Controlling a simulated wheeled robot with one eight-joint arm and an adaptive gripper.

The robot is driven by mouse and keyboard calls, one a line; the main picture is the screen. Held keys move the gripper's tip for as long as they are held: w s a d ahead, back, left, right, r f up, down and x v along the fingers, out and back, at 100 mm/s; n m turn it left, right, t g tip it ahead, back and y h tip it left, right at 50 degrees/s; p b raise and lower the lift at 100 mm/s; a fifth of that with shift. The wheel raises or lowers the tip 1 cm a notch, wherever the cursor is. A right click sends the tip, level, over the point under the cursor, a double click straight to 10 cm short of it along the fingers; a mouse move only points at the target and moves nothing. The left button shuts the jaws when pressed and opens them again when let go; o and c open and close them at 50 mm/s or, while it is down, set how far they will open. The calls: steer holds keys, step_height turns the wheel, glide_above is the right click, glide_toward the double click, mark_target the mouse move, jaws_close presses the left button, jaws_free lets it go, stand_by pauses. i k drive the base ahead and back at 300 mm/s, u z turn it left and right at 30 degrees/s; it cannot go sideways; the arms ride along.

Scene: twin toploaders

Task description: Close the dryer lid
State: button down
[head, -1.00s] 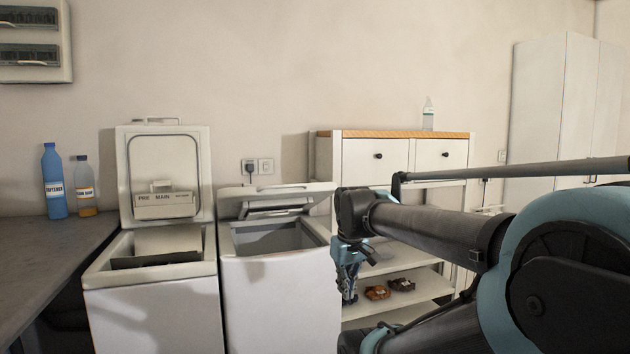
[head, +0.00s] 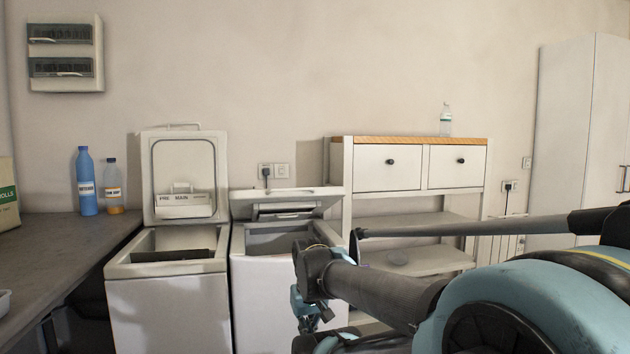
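Two white top-loading machines stand side by side in the head view. The left one (head: 170,310) has its lid (head: 184,165) upright, with a drawer marked PRE MAIN inside it. The right one (head: 262,290), without such marking, appears to be the dryer. Its lid (head: 290,193) is raised at a low tilt over the open top, hinged at the back. My gripper (head: 308,322) points down in front of the right machine's right front side, below its rim and apart from the lid. Its fingers are small and partly cut off, so their opening is unclear.
A grey counter (head: 70,250) with a blue bottle (head: 87,182) and a smaller bottle (head: 114,188) is at left. A white shelf unit (head: 400,165) with a clear bottle (head: 445,120) stands right of the machines. A tall white cabinet (head: 580,130) is at far right.

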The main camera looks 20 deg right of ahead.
mark_target(246, 205)
steer(key=k, duration=1.15)
steer(key=z, duration=0.6)
steer(key=i, duration=1)
